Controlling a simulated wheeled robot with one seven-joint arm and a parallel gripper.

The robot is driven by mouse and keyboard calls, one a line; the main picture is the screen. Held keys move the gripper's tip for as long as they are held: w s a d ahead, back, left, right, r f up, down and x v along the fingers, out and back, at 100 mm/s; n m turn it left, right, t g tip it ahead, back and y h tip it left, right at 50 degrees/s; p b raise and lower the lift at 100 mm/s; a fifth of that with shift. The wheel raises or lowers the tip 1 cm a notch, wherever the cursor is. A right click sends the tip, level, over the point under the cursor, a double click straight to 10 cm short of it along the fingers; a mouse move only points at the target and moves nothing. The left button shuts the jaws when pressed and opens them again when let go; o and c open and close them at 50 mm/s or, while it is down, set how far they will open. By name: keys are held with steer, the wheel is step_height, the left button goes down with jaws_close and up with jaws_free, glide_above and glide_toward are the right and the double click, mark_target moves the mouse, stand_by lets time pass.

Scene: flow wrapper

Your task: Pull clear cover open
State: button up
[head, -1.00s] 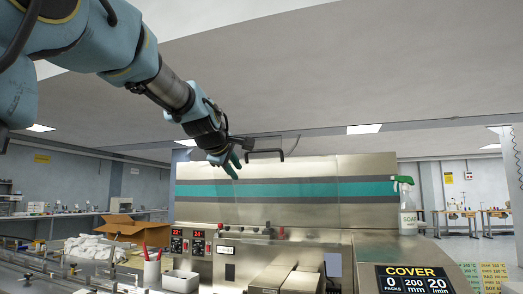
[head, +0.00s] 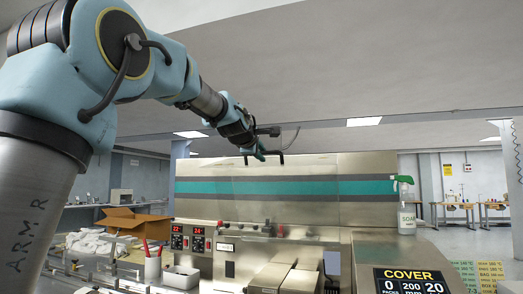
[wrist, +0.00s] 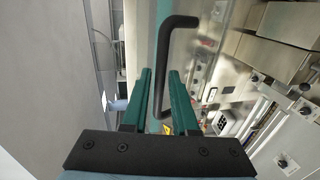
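The clear cover (head: 225,178) is a see-through pane in front of the steel machine with the teal stripe; its edges are faint. Its black bar handle (head: 281,158) is near the top of the machine in the head view. The handle (wrist: 161,58) shows large in the wrist view as a bent black bar. My gripper (head: 262,156) is at the handle. In the wrist view its two green fingers (wrist: 160,72) are apart, with the bar running in the gap between them. I cannot tell whether either finger touches it.
The space above the machine is open.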

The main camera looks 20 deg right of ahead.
steer(key=shift+w+d, duration=0.15)
steer(key=shift+f, duration=0.1)
jaws_close()
stand_by(1.4)
